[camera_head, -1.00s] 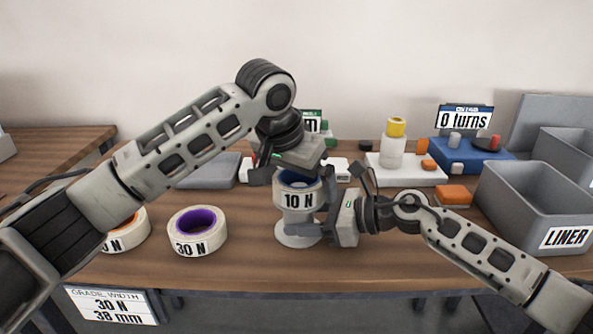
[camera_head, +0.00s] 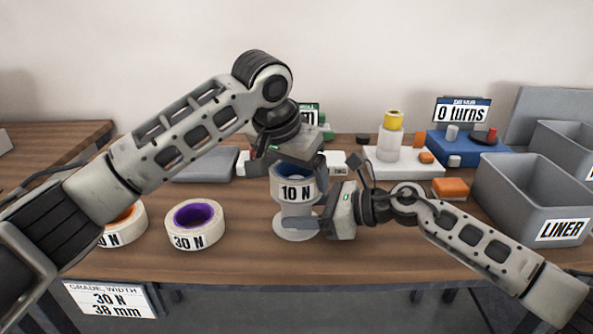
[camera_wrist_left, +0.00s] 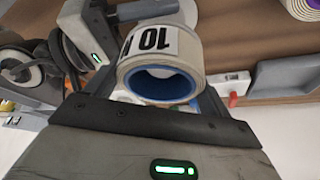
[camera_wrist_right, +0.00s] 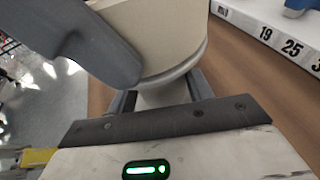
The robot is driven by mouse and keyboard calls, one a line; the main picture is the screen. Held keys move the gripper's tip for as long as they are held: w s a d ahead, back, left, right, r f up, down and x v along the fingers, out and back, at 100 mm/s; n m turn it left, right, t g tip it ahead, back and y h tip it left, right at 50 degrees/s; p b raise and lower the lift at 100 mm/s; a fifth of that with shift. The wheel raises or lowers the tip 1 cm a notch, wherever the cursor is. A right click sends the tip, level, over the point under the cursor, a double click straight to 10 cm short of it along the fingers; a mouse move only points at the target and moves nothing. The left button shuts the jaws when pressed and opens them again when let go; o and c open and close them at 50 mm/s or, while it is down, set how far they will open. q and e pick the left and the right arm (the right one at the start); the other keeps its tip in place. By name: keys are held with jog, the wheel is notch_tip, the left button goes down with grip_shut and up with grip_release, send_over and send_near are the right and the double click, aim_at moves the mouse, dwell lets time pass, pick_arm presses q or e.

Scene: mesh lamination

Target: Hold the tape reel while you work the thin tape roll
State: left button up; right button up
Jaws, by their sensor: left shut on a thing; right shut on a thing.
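The thin tape roll (camera_head: 296,192), white with a blue core and marked "10 N", sits atop a pale tape reel (camera_head: 293,229) with a round foot. My left gripper (camera_head: 298,170) is shut on the roll from above. The left wrist view shows the roll (camera_wrist_left: 165,55) with its blue core facing the camera. My right gripper (camera_head: 322,218) is shut on the reel's lower part from the right. The exact finger contacts are hidden.
Two "30 N" rolls lie at left, one purple-cored (camera_head: 195,225) and one orange-cored (camera_head: 125,222). The grey LINER bin (camera_head: 530,205) stands at right. A blue block (camera_head: 465,148) with a "0 turns" sign and an orange block (camera_head: 450,189) stand behind. The front middle table is bare.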

pick_arm(q)
jog(key=shift+r, duration=0.15)
jog(key=shift+r, duration=1.35)
jog(key=shift+r, duration=0.1)
jog(key=shift+r, duration=2.15)
pick_arm(e)
jog(key=o, duration=1.5)
jog(key=shift+c, duration=0.2)
jog(key=shift+d, duration=0.1)
